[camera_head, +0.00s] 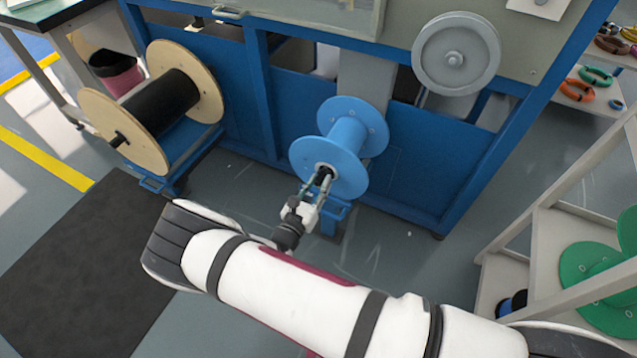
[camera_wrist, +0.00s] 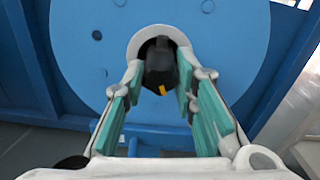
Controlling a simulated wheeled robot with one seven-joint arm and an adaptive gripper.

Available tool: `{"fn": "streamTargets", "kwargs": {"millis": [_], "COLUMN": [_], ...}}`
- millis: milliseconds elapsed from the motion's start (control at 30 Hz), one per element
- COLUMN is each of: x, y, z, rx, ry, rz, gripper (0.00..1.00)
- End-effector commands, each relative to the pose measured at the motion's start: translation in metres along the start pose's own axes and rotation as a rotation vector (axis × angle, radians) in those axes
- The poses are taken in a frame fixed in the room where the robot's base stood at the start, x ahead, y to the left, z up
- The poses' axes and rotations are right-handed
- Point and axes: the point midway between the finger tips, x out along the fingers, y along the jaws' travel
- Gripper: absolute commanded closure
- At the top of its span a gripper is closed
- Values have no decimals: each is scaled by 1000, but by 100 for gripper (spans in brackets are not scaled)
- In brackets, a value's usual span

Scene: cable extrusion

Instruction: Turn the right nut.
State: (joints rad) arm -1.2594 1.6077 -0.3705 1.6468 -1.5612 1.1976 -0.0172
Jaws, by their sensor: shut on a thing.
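The right nut (camera_wrist: 160,68) is a dark piece with a small yellow mark, at the centre hole of the blue spool (camera_wrist: 85,45) in the wrist view. A pale ring surrounds it on the spool's face. My gripper (camera_wrist: 160,75) has its two teal-padded fingers on either side of the nut, shut on it. In the head view my gripper (camera_head: 321,180) meets the middle of the near flange of the blue spool (camera_head: 325,152). The nut is mostly hidden there behind the fingers.
A wooden spool of black cable (camera_head: 155,100) stands at the left. A grey wheel (camera_head: 456,54) is mounted on the blue machine (camera_head: 410,165) at the upper right. A shelf rack (camera_head: 545,235) with green reels stands at the right. Open floor (camera_head: 220,190) lies left of my gripper.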

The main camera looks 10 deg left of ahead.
Motion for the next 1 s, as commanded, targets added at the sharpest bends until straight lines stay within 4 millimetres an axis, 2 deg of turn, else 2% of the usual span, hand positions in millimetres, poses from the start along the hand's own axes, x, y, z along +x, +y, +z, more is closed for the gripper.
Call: {"fn": "streamTargets", "kwargs": {"millis": [1000], "x": [-1], "y": [1], "z": [1], "rx": [965], "ry": [3], "rz": [1], "gripper": [100]}}
